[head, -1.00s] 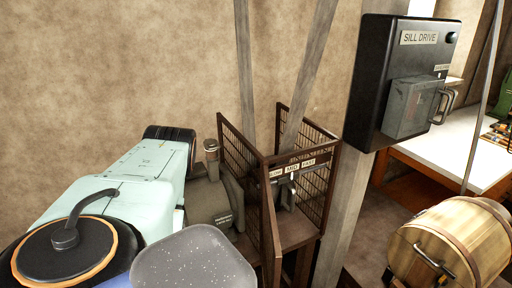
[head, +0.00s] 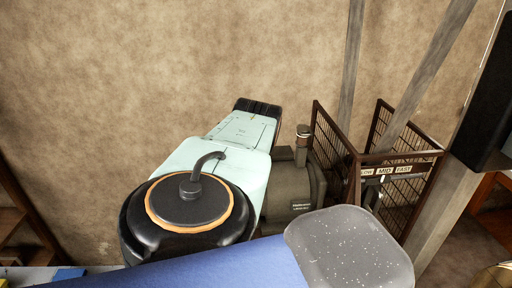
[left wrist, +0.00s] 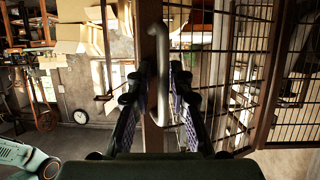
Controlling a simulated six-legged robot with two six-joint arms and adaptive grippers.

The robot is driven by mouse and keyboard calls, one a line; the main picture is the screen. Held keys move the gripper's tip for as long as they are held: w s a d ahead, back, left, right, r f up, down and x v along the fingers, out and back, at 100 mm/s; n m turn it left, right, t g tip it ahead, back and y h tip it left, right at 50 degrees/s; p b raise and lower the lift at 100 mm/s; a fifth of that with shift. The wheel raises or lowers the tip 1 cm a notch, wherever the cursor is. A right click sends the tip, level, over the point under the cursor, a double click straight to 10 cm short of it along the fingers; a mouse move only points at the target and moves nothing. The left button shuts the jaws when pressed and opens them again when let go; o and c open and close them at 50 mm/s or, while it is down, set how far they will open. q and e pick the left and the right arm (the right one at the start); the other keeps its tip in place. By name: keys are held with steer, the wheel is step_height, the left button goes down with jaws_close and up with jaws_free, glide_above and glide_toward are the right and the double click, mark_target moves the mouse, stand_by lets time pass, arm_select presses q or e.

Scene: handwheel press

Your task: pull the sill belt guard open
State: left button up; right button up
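The sill belt guard is a brown mesh cage (head: 333,140) at the right of the head view, with MID and FAST labels on its front rail. In the left wrist view a grey bar handle (left wrist: 161,75) stands upright before a brown post, with mesh (left wrist: 240,60) to its right. My left gripper (left wrist: 160,75) has one finger on each side of the handle. Gaps show beside the bar, so it looks open around it, not clamped. In the head view my teal arm reaches toward the cage, but the fingers cannot be made out. My right gripper is not in view.
A grey box (head: 290,190) with a small label and a knob on top is beside the cage. Grey slanted struts (head: 430,70) rise behind and over it. A black panel (head: 487,100) is at the right edge. Brown shelving (head: 25,210) is at far left.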

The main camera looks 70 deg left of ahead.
arm_select(q)
steer(key=s+a, duration=0.3)
steer(key=s, duration=1)
steer(key=shift+s+a+r, duration=0.3)
steer(key=shift+r, duration=0.15)
steer(key=shift+d, duration=0.15)
stand_by(0.4)
